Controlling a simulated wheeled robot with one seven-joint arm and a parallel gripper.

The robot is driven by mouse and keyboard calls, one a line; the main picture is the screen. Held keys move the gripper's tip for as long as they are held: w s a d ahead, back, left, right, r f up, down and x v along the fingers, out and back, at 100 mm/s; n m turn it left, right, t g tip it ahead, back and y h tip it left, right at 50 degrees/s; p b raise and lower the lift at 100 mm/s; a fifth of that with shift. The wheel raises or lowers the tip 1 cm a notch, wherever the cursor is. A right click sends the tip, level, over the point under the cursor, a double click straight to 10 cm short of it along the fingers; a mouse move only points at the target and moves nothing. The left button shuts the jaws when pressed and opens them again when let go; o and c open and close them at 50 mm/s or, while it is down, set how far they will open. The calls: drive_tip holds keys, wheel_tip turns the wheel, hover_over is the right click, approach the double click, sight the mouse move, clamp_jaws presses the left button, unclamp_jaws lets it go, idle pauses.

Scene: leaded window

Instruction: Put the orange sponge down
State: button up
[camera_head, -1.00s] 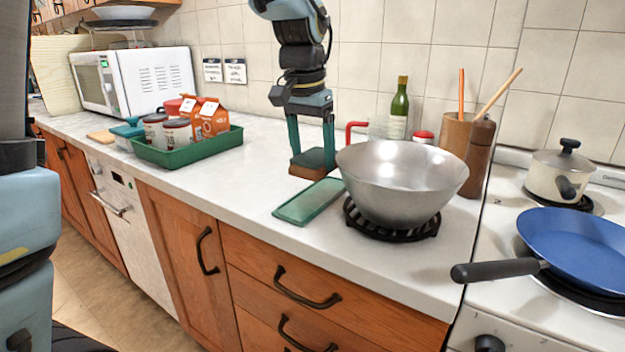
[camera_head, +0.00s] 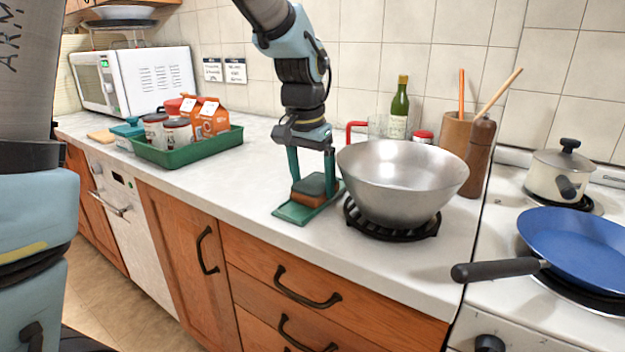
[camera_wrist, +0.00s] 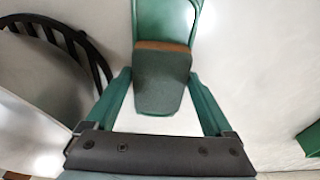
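The orange sponge (camera_head: 310,198) has a dark green-grey top layer and sits between the fingers of my gripper (camera_head: 313,181). In the wrist view the sponge (camera_wrist: 161,82) fills the space between the two green fingertips, which appear to press on its sides. The sponge is level and low over the green tray (camera_head: 288,213), a shallow flat dish on the counter. The tray's far part (camera_wrist: 148,18) shows beyond the sponge in the wrist view; the sponge hides its middle. I cannot tell whether the sponge touches the tray.
A steel wok (camera_head: 400,185) on a black trivet (camera_head: 392,231) stands close to the right of my gripper. A green crate (camera_head: 190,153) with jars and cartons stands to the left. A bottle (camera_head: 399,108) and utensil pot are behind. The counter left of the tray is clear.

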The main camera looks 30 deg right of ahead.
sight(307, 187)
drive_tip(key=shift+o, duration=0.8)
drive_tip(key=shift+r, duration=0.1)
wheel_tip(307, 187, up, 12)
drive_tip(key=a, duration=0.1)
drive_tip(key=shift+s+a, duration=0.3)
drive_tip(key=shift+s, duration=0.15)
drive_tip(key=w+a+f+n, duration=0.1)
drive_tip(key=w+a+f, duration=0.1)
drive_tip(key=a+f, duration=0.1)
drive_tip(key=w+a+f+n, duration=0.1)
drive_tip(key=a+f+n, duration=0.1)
drive_tip(key=a, duration=0.4)
drive_tip(key=w+a+f+n, duration=0.1)
drive_tip(key=w+a+f, duration=0.1)
drive_tip(key=a+f, duration=0.1)
drive_tip(key=shift+w+a+f+n+y, duration=0.15)
drive_tip(key=shift+w+a, duration=0.05)
drive_tip(key=shift+a, duration=0.2)
drive_tip(key=shift+w+a+f+n+y, duration=0.15)
drive_tip(key=shift+a, duration=0.25)
drive_tip(key=s+a+f+n, duration=0.2)
drive_tip(key=a+f, duration=0.3)
drive_tip(key=a, duration=0.4)
drive_tip(key=s+a+f+n, duration=0.2)
drive_tip(key=a+f+n, duration=0.2)
drive_tip(key=a, duration=0.6)
drive_tip(key=shift+s+f+t+y, duration=0.3)
drive_tip(key=shift+f+t+y, duration=0.1)
drive_tip(key=shift+f, duration=0.35)
drive_tip(key=shift+r, duration=0.1)
